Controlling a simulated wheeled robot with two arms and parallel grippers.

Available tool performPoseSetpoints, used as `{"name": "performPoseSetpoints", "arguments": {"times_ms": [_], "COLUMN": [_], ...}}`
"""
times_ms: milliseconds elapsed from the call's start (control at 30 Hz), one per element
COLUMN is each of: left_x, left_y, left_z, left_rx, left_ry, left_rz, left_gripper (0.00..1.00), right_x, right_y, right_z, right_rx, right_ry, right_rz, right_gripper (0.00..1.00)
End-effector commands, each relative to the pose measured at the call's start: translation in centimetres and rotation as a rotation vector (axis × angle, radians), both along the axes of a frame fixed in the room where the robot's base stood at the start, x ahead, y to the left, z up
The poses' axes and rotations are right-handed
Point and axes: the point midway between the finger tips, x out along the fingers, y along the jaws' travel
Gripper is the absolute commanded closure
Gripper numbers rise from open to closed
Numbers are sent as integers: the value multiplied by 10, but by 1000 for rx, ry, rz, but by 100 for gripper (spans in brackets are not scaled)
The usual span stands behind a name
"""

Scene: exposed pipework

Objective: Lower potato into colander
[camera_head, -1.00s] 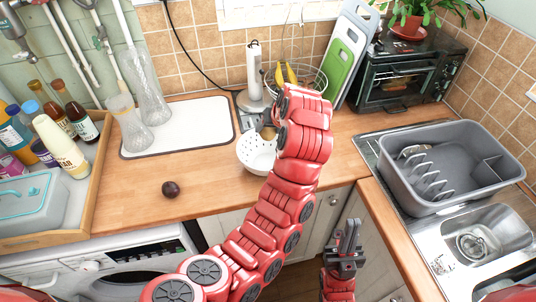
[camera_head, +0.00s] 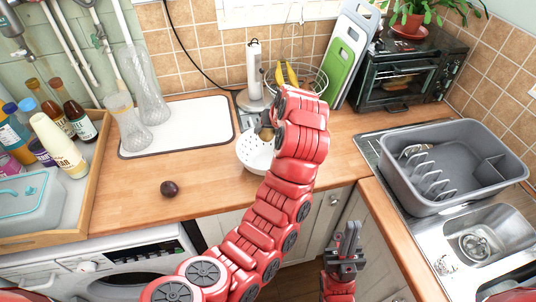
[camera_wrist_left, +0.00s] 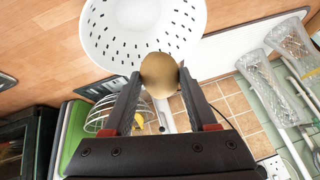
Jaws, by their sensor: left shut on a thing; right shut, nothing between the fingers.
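The white colander (camera_head: 252,154) with dark holes stands on the wooden counter, partly hidden by my left arm. My left gripper (camera_head: 266,124) is over it, shut on the brownish potato (camera_head: 266,134). In the left wrist view the potato (camera_wrist_left: 160,75) sits between the two fingertips, in front of the colander's (camera_wrist_left: 108,28) rim. I cannot tell whether the potato touches the colander. My right gripper (camera_head: 346,241) is shut and empty, low in front of the cabinets.
A dark round item (camera_head: 169,188) lies on the counter at left. A wire basket (camera_head: 313,79) with bananas and a paper-towel stand (camera_head: 254,75) are behind the colander. A white board (camera_head: 190,125) lies to its left. A grey dish rack (camera_head: 470,165) is at right.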

Motion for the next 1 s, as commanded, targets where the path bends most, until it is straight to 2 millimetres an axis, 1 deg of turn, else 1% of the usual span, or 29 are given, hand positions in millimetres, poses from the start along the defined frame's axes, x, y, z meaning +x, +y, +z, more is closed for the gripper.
{"name": "performPoseSetpoints", "arguments": {"times_ms": [33,300,900,1000], "left_x": [0,0,0,0], "left_y": [0,0,0,0], "left_z": [-5,-20,-52,-55], "left_rx": [0,0,-1,-1], "left_ry": [0,0,1,1], "left_rz": [0,1,0,0], "left_gripper": [99,99,99,99], "right_x": [0,0,0,0], "right_y": [0,0,0,0], "right_z": [-3,-11,-27,-28], "right_rx": [0,0,0,0], "right_ry": [0,0,0,0], "right_rz": [0,0,0,0], "right_gripper": [100,100,100,100]}}
